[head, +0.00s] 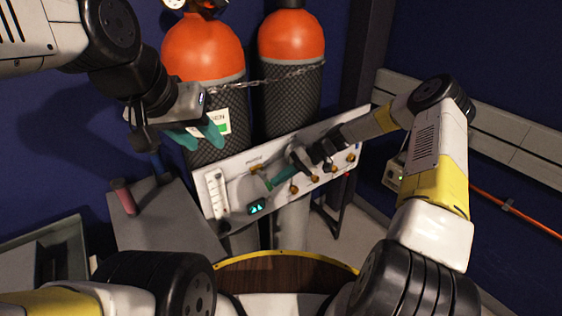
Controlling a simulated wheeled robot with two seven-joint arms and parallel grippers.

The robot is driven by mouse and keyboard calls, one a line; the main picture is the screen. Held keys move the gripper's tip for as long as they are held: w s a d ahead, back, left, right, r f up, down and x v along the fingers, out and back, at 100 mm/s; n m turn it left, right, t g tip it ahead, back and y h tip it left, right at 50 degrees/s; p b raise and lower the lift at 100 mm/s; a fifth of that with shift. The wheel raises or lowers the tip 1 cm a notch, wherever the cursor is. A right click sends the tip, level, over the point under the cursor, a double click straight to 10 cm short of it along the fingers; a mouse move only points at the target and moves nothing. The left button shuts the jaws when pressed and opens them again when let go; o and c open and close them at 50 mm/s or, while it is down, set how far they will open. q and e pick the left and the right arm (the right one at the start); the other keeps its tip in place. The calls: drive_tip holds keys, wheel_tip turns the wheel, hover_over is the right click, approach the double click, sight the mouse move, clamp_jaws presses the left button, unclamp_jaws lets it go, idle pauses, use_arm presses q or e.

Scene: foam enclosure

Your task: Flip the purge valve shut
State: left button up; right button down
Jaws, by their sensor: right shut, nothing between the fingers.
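A white valve panel (235,170) stands in front of the gas cylinders and carries several brass valve fittings along its face. I cannot read its labels, so I cannot tell which valve is the purge valve or how its handle is set. My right gripper (271,184) is shut and empty, its teal fingertips at the panel's left-middle part, close to a brass fitting (255,169). Whether they touch it is unclear, and the fingers hide part of the panel. My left gripper (202,139) is open and empty, above the panel's left end, in front of the left cylinder.
Two orange-topped cylinders (205,48) stand behind the panel, held by a chain (265,80). A grey table (160,220) with a reddish cylinder (123,197) is at left. A round wooden top with a yellow rim (285,256) is in front. An orange cable runs along the right wall.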

drive_tip(key=shift+s+a+f+g+y, duration=0.25)
drive_tip(key=shift+f+y, duration=0.1)
drive_tip(key=shift+y, duration=0.1)
drive_tip(key=shift+s+a+f+g+y, duration=0.15)
drive_tip(key=shift+a+f+y, duration=0.15)
drive_tip(key=shift+y, duration=0.15)
drive_tip(key=shift+f, duration=0.15)
